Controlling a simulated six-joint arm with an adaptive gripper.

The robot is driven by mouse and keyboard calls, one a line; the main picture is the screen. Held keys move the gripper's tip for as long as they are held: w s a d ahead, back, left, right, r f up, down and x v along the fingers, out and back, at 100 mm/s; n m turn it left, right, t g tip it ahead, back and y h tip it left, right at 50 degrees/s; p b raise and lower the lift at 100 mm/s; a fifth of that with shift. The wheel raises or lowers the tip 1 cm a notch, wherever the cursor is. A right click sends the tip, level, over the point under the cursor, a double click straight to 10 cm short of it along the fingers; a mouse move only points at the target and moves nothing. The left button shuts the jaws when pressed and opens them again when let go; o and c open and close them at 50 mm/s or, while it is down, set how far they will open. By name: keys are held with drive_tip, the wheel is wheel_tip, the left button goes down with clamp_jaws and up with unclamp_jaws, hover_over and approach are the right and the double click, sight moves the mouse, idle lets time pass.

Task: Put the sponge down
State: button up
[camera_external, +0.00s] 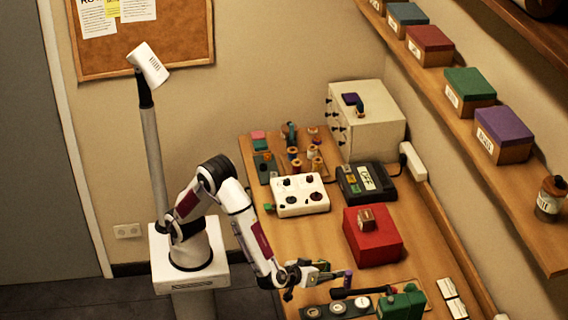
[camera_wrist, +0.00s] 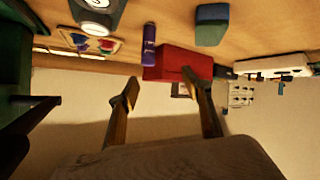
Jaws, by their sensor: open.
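A small two-tone block, blue and green (camera_wrist: 212,25), which looks like the sponge, rests on the table in the wrist view, where the table appears at the top. In the external view a greenish patch beside my gripper (camera_external: 308,276) seems to be this block (camera_external: 322,266), partly hidden. In the wrist view the fingers of my gripper (camera_wrist: 160,78) are spread apart with nothing visible between them. The block lies outside the fingers and seems apart from them. I cannot tell the exact distance.
A purple cylinder (camera_external: 347,280) stands close to my gripper. A red box (camera_external: 374,240) sits beyond it, with a small block on top. A dark tray with round dials (camera_external: 312,312) and a green object (camera_external: 402,303) are at the front. Bare wood (camera_external: 317,235) shows left of the red box.

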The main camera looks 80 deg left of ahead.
drive_tip(key=w+r+t+h, duration=0.1)
drive_tip(key=w+r+h, duration=0.3)
drive_tip(key=w+r, duration=0.1)
drive_tip(key=s+a+r+m+h, duration=0.1)
drive_tip(key=a+r+m+h, duration=0.15)
drive_tip(key=r, duration=0.35)
drive_tip(key=s+a+r+m+h, duration=0.1)
drive_tip(key=a+r+m+h, duration=0.1)
drive_tip(key=r+m+h, duration=0.3)
drive_tip(key=s+a+f+g+y, duration=0.2)
drive_tip(key=s+a+g+y, duration=0.1)
drive_tip(key=s+a, duration=0.8)
drive_tip(key=s+a+f+m+g+y, duration=0.1)
drive_tip(key=s+a+f+g+y, duration=0.2)
drive_tip(key=s+a, duration=0.8)
drive_tip(key=shift+s+a, duration=0.3)
drive_tip(key=shift+s, duration=0.75)
